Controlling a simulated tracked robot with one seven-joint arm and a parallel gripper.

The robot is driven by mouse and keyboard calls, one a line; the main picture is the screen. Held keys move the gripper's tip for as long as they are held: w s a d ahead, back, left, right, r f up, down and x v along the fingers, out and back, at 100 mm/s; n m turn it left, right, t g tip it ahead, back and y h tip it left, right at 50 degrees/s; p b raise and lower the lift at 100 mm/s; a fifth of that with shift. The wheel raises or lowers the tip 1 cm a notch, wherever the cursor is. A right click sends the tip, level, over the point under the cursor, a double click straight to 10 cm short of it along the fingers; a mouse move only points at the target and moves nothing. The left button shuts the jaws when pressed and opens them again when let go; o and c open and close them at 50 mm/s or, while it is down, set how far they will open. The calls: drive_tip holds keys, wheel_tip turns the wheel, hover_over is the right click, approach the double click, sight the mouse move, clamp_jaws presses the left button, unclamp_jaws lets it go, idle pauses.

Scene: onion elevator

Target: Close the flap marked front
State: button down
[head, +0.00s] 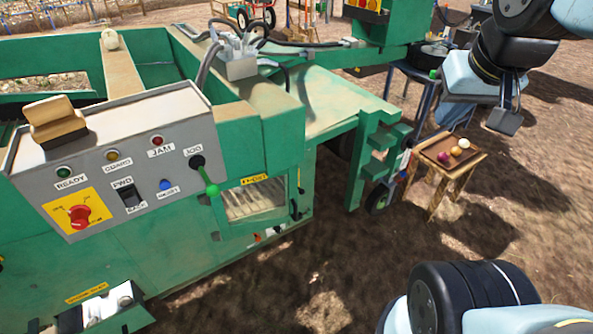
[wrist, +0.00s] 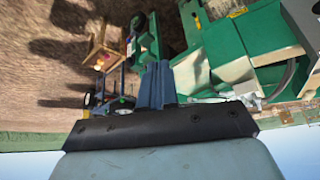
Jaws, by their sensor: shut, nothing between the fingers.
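The green machine (head: 140,250) fills the left and middle of the head view. Low on its right part is a framed opening (head: 252,201) with pale slats inside and a small yellow label (head: 254,179) above it. A second yellow label (head: 87,292) is at the lower left, above an open recess with metal parts (head: 105,304). The lettering on both is too small to read, so I cannot tell which marks the front flap. My gripper (head: 505,120) is shut and empty at the upper right, well away from the machine. Its fingers (wrist: 157,85) show in the wrist view.
A grey control panel (head: 110,150) with a red knob, buttons and a green-tipped lever (head: 211,188) tops the machine's near side. A small wooden table (head: 450,157) with onions stands right of the machine. The bare ground (head: 520,215) between is largely clear.

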drive_tip(key=w+a+f+n+t, duration=0.15)
drive_tip(key=w+f, duration=0.35)
drive_tip(key=w, duration=0.6)
drive_tip(key=w+a+f+n+t+y, duration=0.15)
drive_tip(key=w+f, duration=0.25)
drive_tip(key=w, duration=0.8)
drive_tip(key=w+a+f+n+t, duration=0.1)
drive_tip(key=w+a+f+n, duration=0.3)
drive_tip(key=w, duration=0.7)
drive_tip(key=w+a+f+t+y, duration=0.1)
drive_tip(key=w+a+f, duration=0.25)
drive_tip(key=f, duration=0.55)
drive_tip(key=w+a+f+t+y, duration=0.1)
drive_tip(key=w+a+f+y, duration=0.1)
drive_tip(key=w+f, duration=0.5)
drive_tip(key=t+y, duration=0.3)
approach(294, 174)
wheel_tip(294, 174, up, 7)
drive_tip(key=d, duration=0.2)
drive_tip(key=s+f+m+t, duration=0.2)
drive_tip(key=s+f+m, duration=0.1)
drive_tip(key=s+f, duration=0.45)
drive_tip(key=shift+h, duration=0.35)
drive_tip(key=x, duration=0.9)
drive_tip(key=f+x, duration=0.1)
drive_tip(key=x, duration=0.4)
drive_tip(key=shift+w+a, duration=0.15)
drive_tip(key=shift+w, duration=0.15)
